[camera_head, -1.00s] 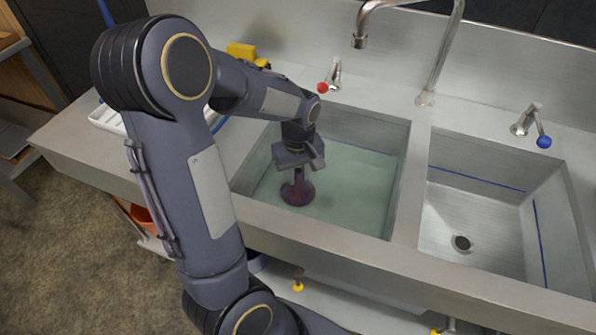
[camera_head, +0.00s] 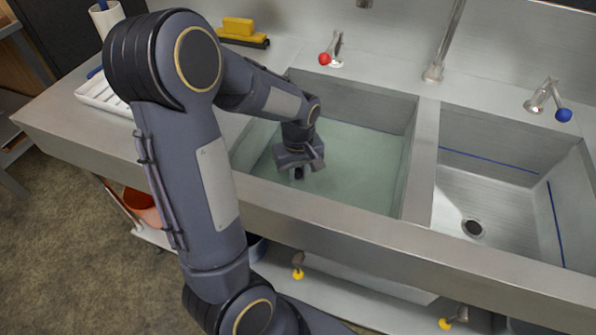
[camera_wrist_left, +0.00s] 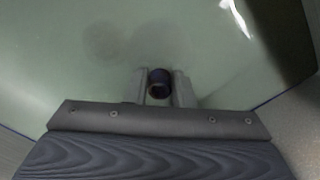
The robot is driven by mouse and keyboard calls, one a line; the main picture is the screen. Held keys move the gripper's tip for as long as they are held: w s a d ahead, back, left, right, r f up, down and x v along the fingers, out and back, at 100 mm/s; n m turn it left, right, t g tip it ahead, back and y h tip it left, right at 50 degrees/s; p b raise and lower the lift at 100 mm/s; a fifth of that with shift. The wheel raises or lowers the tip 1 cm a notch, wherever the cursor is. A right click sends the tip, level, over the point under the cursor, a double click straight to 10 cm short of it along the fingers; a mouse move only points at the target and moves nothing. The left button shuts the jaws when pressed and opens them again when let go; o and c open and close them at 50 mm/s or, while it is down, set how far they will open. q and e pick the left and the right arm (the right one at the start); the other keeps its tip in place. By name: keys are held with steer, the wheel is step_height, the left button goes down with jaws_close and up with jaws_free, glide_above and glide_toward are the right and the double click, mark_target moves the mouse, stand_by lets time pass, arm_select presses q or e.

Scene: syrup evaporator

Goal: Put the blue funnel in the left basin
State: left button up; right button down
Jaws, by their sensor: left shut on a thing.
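The left basin (camera_head: 375,135) holds cloudy greenish water. My left gripper (camera_head: 299,174) points down inside it, near its front left part. In the head view only a small dark piece shows below the gripper. The wider part of the funnel is not visible. My right gripper is not in view.
The right basin (camera_head: 510,208) is empty, with a drain (camera_head: 473,228). A divider (camera_head: 421,165) separates the basins. A red-knobbed tap (camera_head: 325,58) and the faucet (camera_head: 440,60) stand behind.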

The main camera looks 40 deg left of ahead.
arm_select(q)
steer(key=shift+f, duration=0.25)
stand_by(0.4)
steer(key=o, duration=1.5)
steer(key=shift+c, duration=0.2)
step_height(320, 180, up, 34)
steer(key=p, duration=2.8)
steer(key=shift+f+p, duration=0.2)
steer(key=shift+p, duration=0.2)
